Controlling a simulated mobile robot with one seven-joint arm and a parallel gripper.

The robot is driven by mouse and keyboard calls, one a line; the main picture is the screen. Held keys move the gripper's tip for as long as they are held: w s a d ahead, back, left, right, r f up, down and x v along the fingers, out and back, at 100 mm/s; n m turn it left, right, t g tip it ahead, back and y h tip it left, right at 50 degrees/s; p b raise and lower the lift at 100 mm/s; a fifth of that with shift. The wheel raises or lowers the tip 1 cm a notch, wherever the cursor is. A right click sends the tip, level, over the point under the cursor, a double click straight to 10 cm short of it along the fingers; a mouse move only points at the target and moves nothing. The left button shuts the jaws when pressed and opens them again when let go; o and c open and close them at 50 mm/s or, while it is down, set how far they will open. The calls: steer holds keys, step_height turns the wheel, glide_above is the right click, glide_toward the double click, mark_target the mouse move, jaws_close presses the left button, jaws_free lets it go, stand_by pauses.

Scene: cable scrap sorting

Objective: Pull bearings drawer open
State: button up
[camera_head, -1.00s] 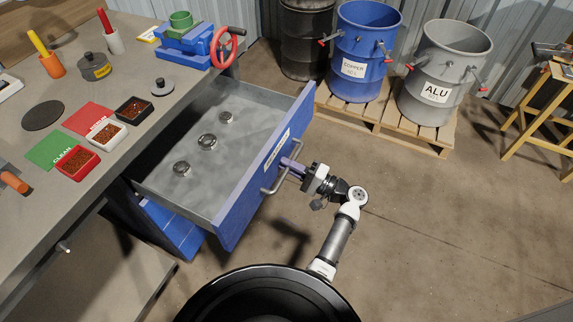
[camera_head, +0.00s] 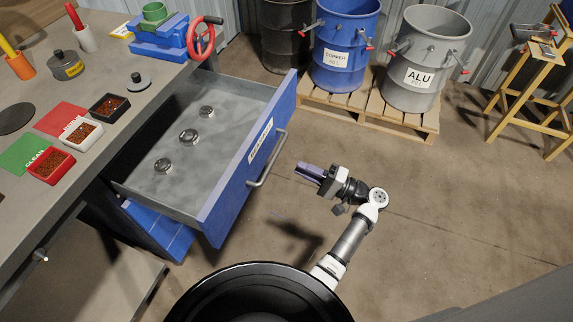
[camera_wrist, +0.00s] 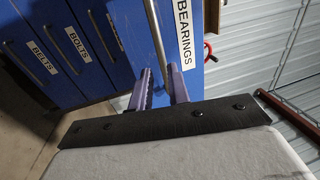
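The bearings drawer (camera_head: 213,210) is a grey tray with a blue front, standing far out from the workbench. Three round metal bearings (camera_head: 188,136) lie inside. Its bar handle (camera_head: 268,162) is on the blue front, and the BEARINGS label (camera_wrist: 185,30) shows in the wrist view. My gripper (camera_head: 300,170) is to the right of the handle, with a gap of bare floor between. In the wrist view its two purple fingers (camera_wrist: 160,86) stand apart with nothing held, pointing toward the drawer front and handle (camera_wrist: 155,38).
The workbench (camera_head: 55,215) at left carries small trays, mats and a vise (camera_head: 165,38). Drawers labelled BOLTS (camera_wrist: 80,44) and BELTS are shut in the wrist view. Copper (camera_head: 343,75) and ALU (camera_head: 420,90) drums stand on a pallet behind.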

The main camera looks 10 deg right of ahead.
steer(key=shift+b+v, duration=0.4)
steer(key=shift+v, duration=1.8)
